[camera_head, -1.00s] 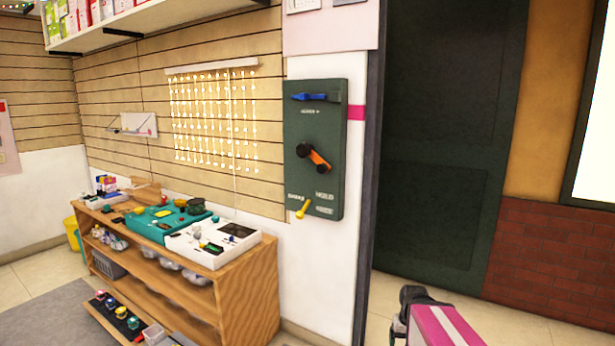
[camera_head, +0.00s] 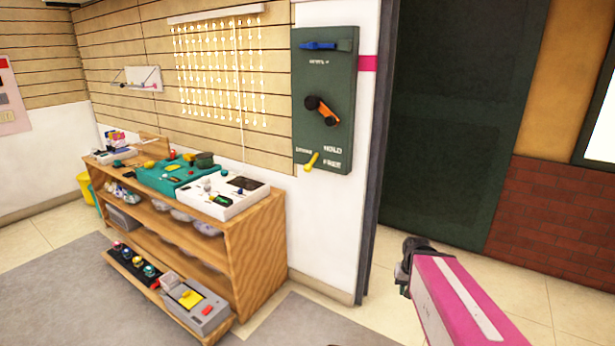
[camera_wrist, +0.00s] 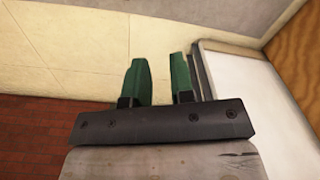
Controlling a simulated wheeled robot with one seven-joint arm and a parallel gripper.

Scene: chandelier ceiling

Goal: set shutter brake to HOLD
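A dark green control panel (camera_head: 340,110) hangs on the white wall end beside a dark doorway. It carries a blue lever (camera_head: 318,45) at the top, an orange lever (camera_head: 323,110) with black knobs in the middle, and a small yellow lever (camera_head: 312,161) at the lower left. White lettering beside the yellow lever is small; one word looks like HOLD. The yellow lever slants up and to the right. My gripper (camera_wrist: 159,80) shows two green fingers apart with nothing between them. In the head view my arm's pink link is at the lower right, well away from the panel.
A wooden shelf unit (camera_head: 255,260) with teal and white consoles on top stands left of the panel. A grey device (camera_head: 195,305) sits at its low front. A dark door (camera_head: 450,120) is to the right. Floor in front is clear, with grey mats.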

